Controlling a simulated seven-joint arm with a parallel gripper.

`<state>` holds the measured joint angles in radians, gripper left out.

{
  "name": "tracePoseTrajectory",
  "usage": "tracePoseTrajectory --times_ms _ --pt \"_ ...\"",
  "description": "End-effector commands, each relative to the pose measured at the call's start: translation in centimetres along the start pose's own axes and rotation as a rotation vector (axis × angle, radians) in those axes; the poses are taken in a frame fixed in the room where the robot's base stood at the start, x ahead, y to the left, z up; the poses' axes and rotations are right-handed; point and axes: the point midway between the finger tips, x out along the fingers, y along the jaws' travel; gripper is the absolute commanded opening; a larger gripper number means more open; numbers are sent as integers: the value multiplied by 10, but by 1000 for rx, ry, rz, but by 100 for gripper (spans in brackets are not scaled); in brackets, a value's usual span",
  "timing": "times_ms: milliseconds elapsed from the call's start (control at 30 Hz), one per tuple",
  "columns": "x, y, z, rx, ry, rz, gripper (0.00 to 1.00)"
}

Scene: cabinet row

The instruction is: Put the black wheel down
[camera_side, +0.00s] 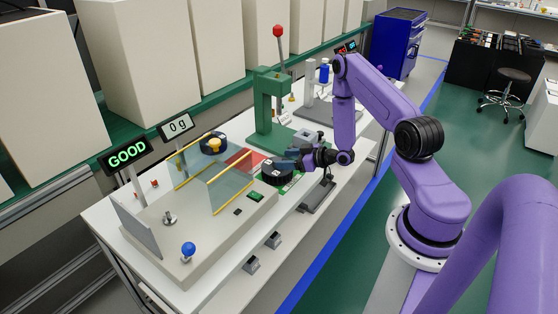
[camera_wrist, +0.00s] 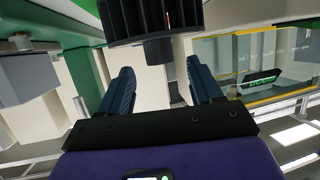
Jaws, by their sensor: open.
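The black wheel (camera_side: 276,173) is a short dark cylinder beside the red patch, in front of the green press; it appears to rest on the work surface. In the wrist view the wheel (camera_wrist: 150,18) shows ribbed sides and a short dark hub, at the top of the picture. My gripper (camera_side: 290,163) is right at the wheel in the side view. In the wrist view my gripper (camera_wrist: 160,66) has its two blue fingers spread apart, with nothing gripped between them; the wheel's hub shows just beyond the fingertips. The wheel's underside contact is hard to see.
A green press (camera_side: 270,112) with a red-knobbed lever stands behind the wheel. To the left, a glass-walled station (camera_side: 231,187) has yellow top edges; a dark round part with a yellow knob (camera_side: 213,143) sits near it. Displays read GOOD (camera_side: 127,154) and 0 g (camera_side: 178,126).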

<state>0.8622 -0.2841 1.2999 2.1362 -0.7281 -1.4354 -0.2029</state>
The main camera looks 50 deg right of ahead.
Motion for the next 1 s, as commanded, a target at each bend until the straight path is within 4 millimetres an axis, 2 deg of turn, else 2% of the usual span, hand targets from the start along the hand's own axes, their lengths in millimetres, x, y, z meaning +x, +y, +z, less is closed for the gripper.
tracePoseTrajectory --times_ms 33,200,333,500,633,733,900,1000 --pt "-12 1 0 5 -1 5 65" --pt "-45 1 0 4 -1 5 65" --pt "-63 1 0 2 0 2 65" --pt "-75 0 0 -2 -1 -1 65" --pt "-69 -9 -5 -42 -44 -40 65" --pt "-54 -26 -14 -117 -131 -106 65" --pt "-32 -70 -36 -282 -328 -215 65" --pt "-28 -98 -53 -368 -431 -253 65"
